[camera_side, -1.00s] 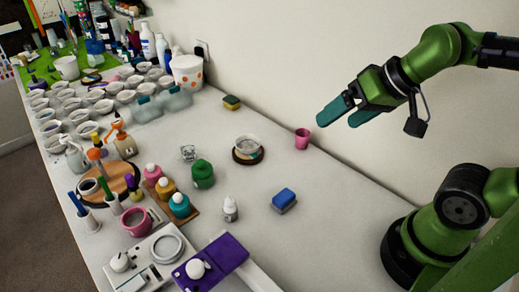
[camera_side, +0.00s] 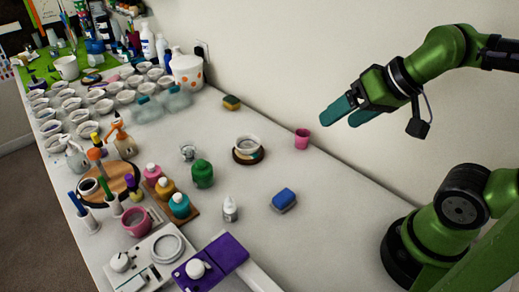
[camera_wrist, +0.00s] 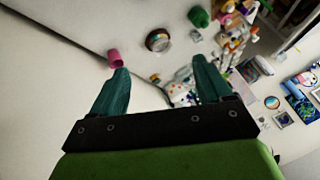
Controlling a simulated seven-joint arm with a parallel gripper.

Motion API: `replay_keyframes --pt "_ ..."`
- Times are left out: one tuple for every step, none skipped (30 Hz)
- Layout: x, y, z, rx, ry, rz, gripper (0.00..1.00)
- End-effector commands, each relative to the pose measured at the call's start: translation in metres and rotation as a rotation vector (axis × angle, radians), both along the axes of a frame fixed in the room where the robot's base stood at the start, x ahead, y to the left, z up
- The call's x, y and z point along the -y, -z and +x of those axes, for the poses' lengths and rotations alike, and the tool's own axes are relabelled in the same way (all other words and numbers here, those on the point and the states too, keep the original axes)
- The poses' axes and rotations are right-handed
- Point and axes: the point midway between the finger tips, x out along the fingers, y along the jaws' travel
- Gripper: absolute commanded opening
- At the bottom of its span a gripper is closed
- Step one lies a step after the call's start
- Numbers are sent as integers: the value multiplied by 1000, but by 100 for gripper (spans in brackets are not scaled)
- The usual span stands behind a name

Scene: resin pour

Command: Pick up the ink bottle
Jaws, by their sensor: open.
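My gripper (camera_side: 343,118) is open and empty, high above the right part of the table near the wall. In the wrist view its two teal fingers (camera_wrist: 160,68) are spread with nothing between them. Several small bottles could be the ink bottle; I cannot tell which. A green bottle (camera_side: 202,174) stands mid-table, and a small white dropper bottle (camera_side: 230,209) stands in front of it. Pink (camera_side: 153,174), yellow (camera_side: 165,188) and teal (camera_side: 180,205) bottles stand on a wooden board to their left. All are well away from my gripper.
A pink cup (camera_side: 302,139) stands by the wall below my gripper. A jar on a dark coaster (camera_side: 248,149), a blue sponge (camera_side: 284,199) and a yellow-green sponge (camera_side: 231,102) are nearby. A scale (camera_side: 150,262) and purple box (camera_side: 210,262) sit in front. The table's right side is mostly clear.

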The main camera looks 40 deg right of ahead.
Motion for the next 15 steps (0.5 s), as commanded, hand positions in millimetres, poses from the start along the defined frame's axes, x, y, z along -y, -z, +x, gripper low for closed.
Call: replay_keyframes --pt "0 0 0 0 0 0 70" --pt "0 0 0 0 0 0 66" --pt "0 0 0 0 0 0 65" --pt "0 0 0 0 0 0 65" --pt "0 0 0 0 0 0 65" --pt "0 0 0 0 0 0 65" --pt "0 0 0 0 0 0 65" --pt "0 0 0 0 0 0 65" --pt "0 0 0 0 0 0 65" --pt "-1 0 0 0 -2 0 65" --pt "-2 0 0 -2 -9 0 65" --pt "-5 4 0 -18 -24 0 65" --pt "-8 8 1 -35 -35 0 65" --pt "-12 12 2 -53 -49 -1 65" --pt "-17 14 7 -76 -73 -4 65"
